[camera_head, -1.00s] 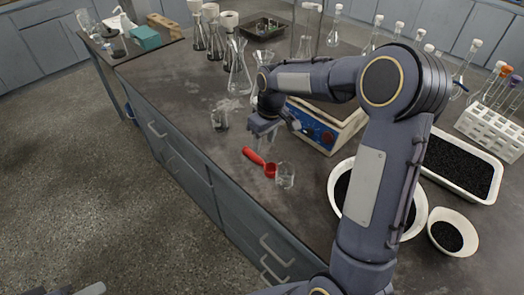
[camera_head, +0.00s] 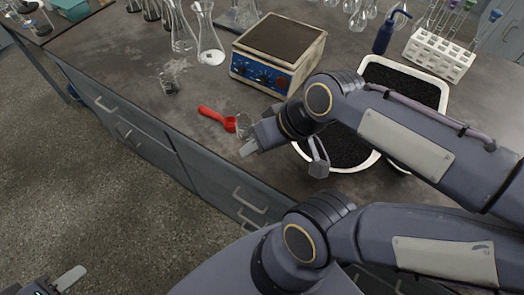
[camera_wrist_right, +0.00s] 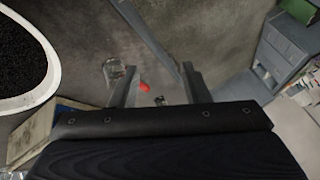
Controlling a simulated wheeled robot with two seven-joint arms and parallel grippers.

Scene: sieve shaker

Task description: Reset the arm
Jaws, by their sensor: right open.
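My right arm reaches in from the right in the head view. Its gripper (camera_head: 282,160) is open over the counter's front part, partly in front of a white bowl of black granules (camera_head: 372,163). In the right wrist view the open fingers (camera_wrist_right: 163,86) have nothing gripped between them. A red scoop (camera_head: 216,117) lies on the counter left of the gripper; its red part shows beyond the fingers in the wrist view (camera_wrist_right: 143,86).
The balance-like device (camera_head: 275,55) with a blue panel stands behind the gripper. A white tray of black granules (camera_head: 410,83), a test-tube rack (camera_head: 440,52) and a blue bottle (camera_head: 390,32) are at right. Flasks (camera_head: 208,40) stand at back left. The counter's front left is mostly clear.

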